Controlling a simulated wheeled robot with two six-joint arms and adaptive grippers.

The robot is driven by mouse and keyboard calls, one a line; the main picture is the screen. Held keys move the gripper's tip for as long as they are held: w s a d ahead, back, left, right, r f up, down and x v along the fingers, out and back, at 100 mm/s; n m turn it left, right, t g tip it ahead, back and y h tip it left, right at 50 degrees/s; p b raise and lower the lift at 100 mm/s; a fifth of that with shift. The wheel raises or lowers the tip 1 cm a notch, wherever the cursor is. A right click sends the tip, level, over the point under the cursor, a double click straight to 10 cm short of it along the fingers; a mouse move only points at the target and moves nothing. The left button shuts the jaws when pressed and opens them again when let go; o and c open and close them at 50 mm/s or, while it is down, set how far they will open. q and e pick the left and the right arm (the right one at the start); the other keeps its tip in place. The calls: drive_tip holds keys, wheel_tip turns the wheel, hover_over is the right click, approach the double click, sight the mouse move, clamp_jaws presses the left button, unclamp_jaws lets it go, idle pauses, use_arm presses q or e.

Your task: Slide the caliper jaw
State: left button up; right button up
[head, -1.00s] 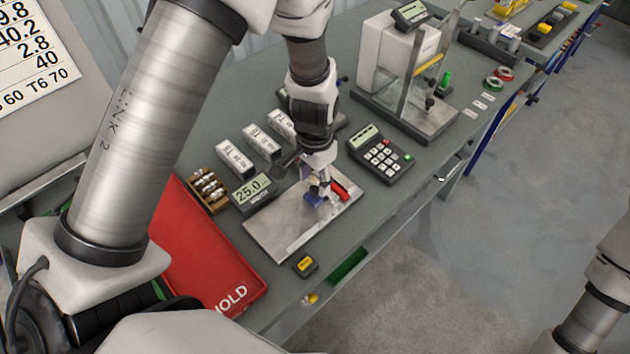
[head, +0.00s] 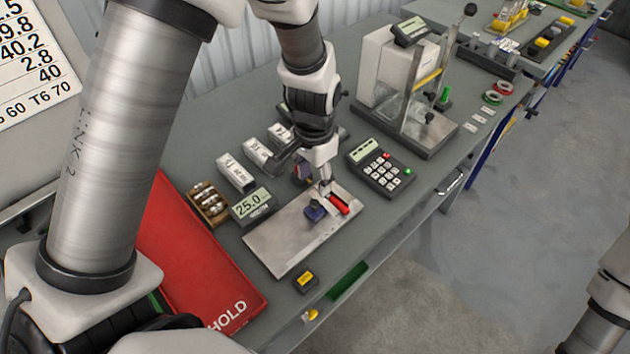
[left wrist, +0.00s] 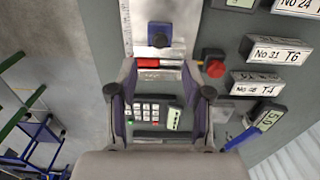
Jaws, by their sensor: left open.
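The caliper is a flat bare-metal plate (head: 275,245) on the bench, with a small dark-blue block (head: 316,211) and a red bar (head: 339,204) near its far end. In the left wrist view the blue block (left wrist: 158,38) stands beyond my fingertips and the red bar (left wrist: 148,62) lies nearer, beside a ruled scale (left wrist: 125,22). My left gripper (head: 323,184) is just behind the blue block, apart from it. In the left wrist view its fingers (left wrist: 160,72) are spread and empty. My right gripper is out of view.
A display reading 25.0 (head: 251,205) and white labelled boxes (head: 236,172) stand left of the plate. A keypad (head: 380,171) and a balance (head: 410,90) stand right.

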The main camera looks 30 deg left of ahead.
sight(314, 203)
use_arm(q)
wheel_tip(314, 203, down, 8)
drive_tip(key=shift+r+p, duration=0.25)
drive_tip(key=shift+p, duration=0.4)
drive_tip(key=shift+r, duration=0.1)
clamp_jaws()
